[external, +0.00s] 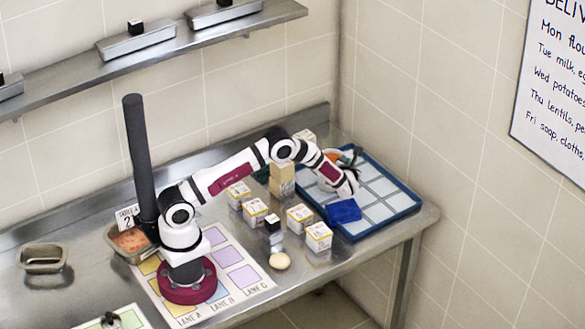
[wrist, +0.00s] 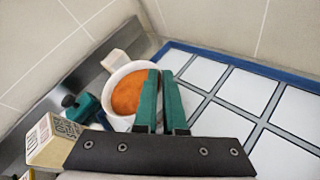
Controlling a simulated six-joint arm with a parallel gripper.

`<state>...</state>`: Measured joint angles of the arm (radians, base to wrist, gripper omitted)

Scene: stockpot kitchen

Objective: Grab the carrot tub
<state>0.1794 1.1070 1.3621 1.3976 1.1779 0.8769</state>
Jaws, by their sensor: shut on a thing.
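The carrot tub (wrist: 126,92) is a round white tub with orange contents, just left of my fingers in the wrist view. In the external view it is partly hidden behind my gripper, with some orange (external: 336,156) showing at the back of the blue tray. My gripper (wrist: 161,78) has its two green fingers close together at the tub's right edge, shut on its rim. The tub looks upright. My gripper end also shows over the tray in the external view (external: 350,170). Whether the tub touches the surface below is hidden.
The blue-rimmed tray (external: 398,219) has pale square compartments, mostly empty. A blue cloth (external: 343,210) lies at its front left. Several labelled cartons (external: 318,236) stand left of it. A pale box (wrist: 55,140) and a dark green item (wrist: 82,108) are left of the tub. Walls rise behind.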

